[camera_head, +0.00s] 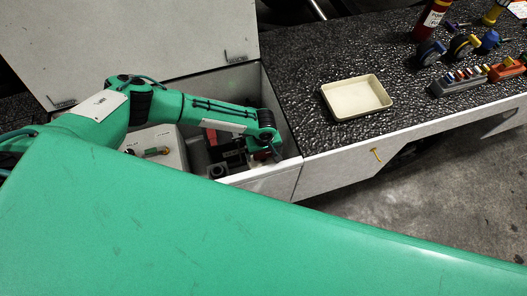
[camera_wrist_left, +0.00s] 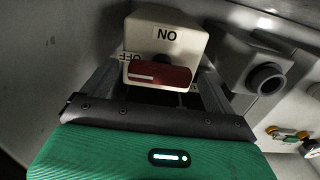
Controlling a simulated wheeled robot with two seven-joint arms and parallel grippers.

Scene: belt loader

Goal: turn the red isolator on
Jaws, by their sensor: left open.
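The red isolator is a cream box (camera_wrist_left: 165,32) with a red bar handle (camera_wrist_left: 160,75) on its front, in the left wrist view. The handle lies crosswise, with a white line on its left end, on the side of the OFF label (camera_wrist_left: 131,57). The ON label (camera_wrist_left: 167,34) is above it. My left gripper (camera_wrist_left: 157,80) is open, with one finger on each side of the handle. I cannot tell whether either finger touches it. In the head view, my left arm reaches into the open bay and mostly hides the isolator. My right gripper is not in view.
A grey box with a black round fitting (camera_wrist_left: 266,78) stands close on the right in the wrist view. Beyond it is a brass and green valve (camera_wrist_left: 287,133). The bay's white lid (camera_head: 130,40) stands raised; a cream tray (camera_head: 357,97) lies on the dark counter.

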